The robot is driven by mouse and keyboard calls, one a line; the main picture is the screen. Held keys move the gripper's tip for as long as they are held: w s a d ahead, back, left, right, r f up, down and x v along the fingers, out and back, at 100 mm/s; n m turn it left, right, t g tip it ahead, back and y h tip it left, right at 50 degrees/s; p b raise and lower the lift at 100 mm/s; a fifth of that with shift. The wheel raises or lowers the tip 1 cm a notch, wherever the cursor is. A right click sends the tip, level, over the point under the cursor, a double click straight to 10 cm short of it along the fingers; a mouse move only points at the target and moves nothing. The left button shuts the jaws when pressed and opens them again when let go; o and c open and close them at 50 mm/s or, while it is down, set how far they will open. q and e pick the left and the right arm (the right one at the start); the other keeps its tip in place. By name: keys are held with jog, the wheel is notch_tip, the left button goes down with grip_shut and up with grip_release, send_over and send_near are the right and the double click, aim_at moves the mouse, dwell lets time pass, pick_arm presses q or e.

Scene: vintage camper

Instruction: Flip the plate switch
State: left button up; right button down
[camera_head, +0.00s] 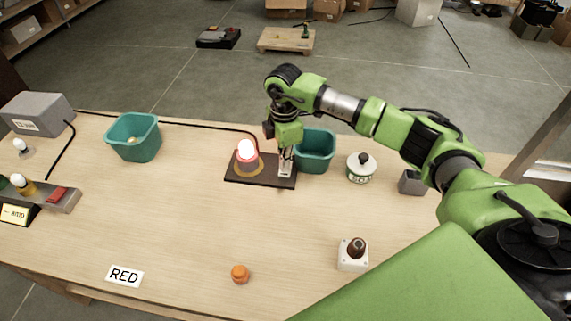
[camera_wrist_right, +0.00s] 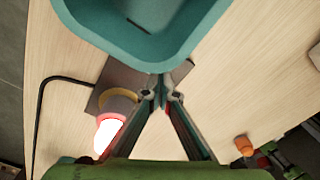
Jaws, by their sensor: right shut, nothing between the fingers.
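A dark plate (camera_head: 236,180) lies on the table and carries a lit lamp (camera_head: 247,152) at its left, glowing white and red. My right gripper (camera_head: 285,172) points down over the right part of this plate, its fingers close to the surface. It is shut and empty. The plate's switch is not clearly seen; the fingers cover that spot. In the right wrist view the fingertips (camera_wrist_right: 162,96) meet over the dark plate (camera_wrist_right: 122,76), beside the lit lamp (camera_wrist_right: 108,130). My left gripper is not in view.
A teal bin (camera_head: 316,152) stands just behind my right gripper, and another teal bin (camera_head: 133,138) is at the left. A lidded jar (camera_head: 361,170), a white box with a dark knob (camera_head: 353,256), an orange knob (camera_head: 240,273) and a RED card (camera_head: 124,276) are on the table.

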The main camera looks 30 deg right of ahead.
aim_at(285, 173)
jog(key=shift+r+p, duration=1.75)
jog(key=shift+r, duration=0.95)
jog(key=shift+f, duration=0.1)
